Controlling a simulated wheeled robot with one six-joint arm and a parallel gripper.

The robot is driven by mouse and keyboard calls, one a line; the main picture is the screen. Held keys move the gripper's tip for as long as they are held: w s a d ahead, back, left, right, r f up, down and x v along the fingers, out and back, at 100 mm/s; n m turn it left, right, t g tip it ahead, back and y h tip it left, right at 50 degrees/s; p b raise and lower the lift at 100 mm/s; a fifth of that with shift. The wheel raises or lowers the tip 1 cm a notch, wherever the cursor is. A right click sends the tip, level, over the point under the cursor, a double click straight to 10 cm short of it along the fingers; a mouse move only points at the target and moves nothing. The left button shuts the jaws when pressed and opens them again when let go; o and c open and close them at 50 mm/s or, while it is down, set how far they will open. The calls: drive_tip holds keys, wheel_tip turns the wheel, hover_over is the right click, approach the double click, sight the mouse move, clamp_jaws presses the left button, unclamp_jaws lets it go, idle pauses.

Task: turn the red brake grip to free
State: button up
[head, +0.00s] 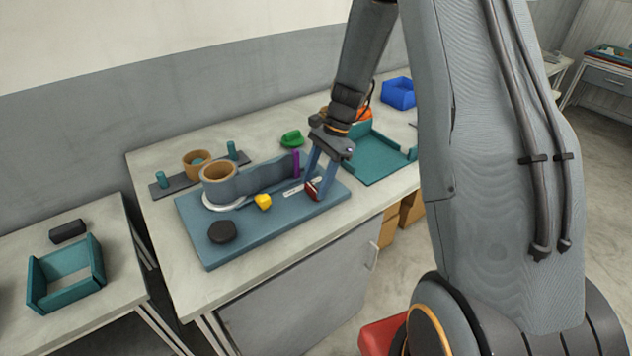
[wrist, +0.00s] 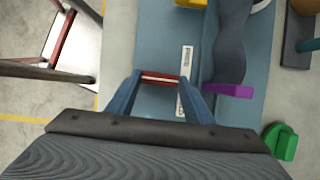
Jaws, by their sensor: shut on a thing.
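The red brake grip (head: 313,191) stands at the right end of a blue base plate (head: 240,243). My gripper (head: 316,187) reaches down over it from above, its blue fingers around it. In the wrist view the red grip (wrist: 160,78) spans between the two fingertips (wrist: 160,82), and my gripper is shut on it. A white printed label (wrist: 187,60) lies on the plate beside the grip; its writing is too small to read. The grip's lower part is partly hidden by the fingers.
A green piece (head: 292,138) lies behind. A teal tray (head: 378,178) stands close right of my gripper.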

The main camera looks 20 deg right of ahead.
drive_tip(key=n, duration=0.1)
drive_tip(key=n+g, duration=0.1)
drive_tip(key=n, duration=0.1)
drive_tip(key=n+h, duration=0.1)
drive_tip(key=shift+w+a+n+g+b, duration=0.15)
drive_tip(key=shift+w+n+g+b, duration=0.1)
drive_tip(key=shift+n+g+b, duration=0.1)
drive_tip(key=n, duration=0.2)
drive_tip(key=n+g+h, duration=0.1)
drive_tip(key=n, duration=0.1)
drive_tip(key=shift+w+a+n+b, duration=0.15)
drive_tip(key=shift+n+b, duration=0.1)
drive_tip(key=shift+b, duration=0.15)
drive_tip(key=o, duration=1)
drive_tip(key=shift+o, duration=0.2)
drive_tip(key=b+v, duration=0.2)
drive_tip(key=v, duration=0.5)
drive_tip(key=shift+r, duration=0.4)
drive_tip(key=shift+w, duration=0.1)
